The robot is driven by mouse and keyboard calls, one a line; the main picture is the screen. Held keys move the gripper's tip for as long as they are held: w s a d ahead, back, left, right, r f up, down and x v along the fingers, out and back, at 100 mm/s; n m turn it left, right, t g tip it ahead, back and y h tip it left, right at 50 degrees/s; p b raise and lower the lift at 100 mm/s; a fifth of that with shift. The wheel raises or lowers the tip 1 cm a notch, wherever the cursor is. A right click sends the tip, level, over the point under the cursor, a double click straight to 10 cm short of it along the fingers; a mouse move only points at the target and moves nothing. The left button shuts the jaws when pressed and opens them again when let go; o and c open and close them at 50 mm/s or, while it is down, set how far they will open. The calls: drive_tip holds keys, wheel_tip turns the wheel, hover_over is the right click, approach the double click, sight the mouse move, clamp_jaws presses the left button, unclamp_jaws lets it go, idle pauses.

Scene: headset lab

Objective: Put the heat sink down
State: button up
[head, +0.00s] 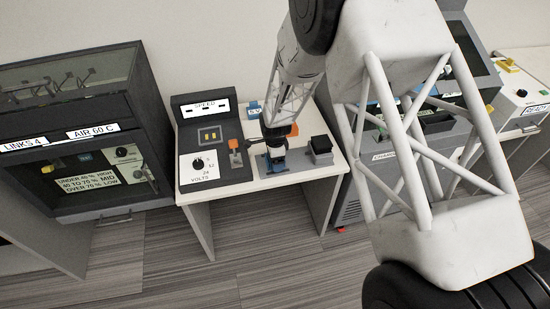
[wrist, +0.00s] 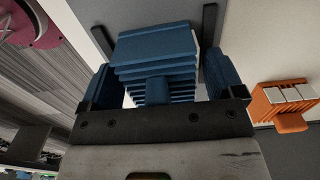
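The blue finned heat sink (wrist: 155,52) is between my gripper's fingers in the wrist view, with a small blue block on its near side. My gripper (wrist: 163,85) has blue pads on both sides of it. Narrow pale gaps show between the heat sink and each pad, so the fingers look open around it, not pressed on it. There the heat sink cannot be told apart from the blue fingers. Whether its underside rests on anything is hidden.
An orange finned block (wrist: 284,100) lies right of my gripper in the wrist view. On the bench (head: 330,168) are a SPEED console (head: 205,118), an orange-topped lever (head: 235,146) and a black block (head: 320,145). A dark cabinet (head: 75,130) stands left.

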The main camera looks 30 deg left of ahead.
drive_tip(key=shift+r, duration=0.15)
drive_tip(key=shift+r, duration=5.95)
drive_tip(key=shift+r, duration=0.1)
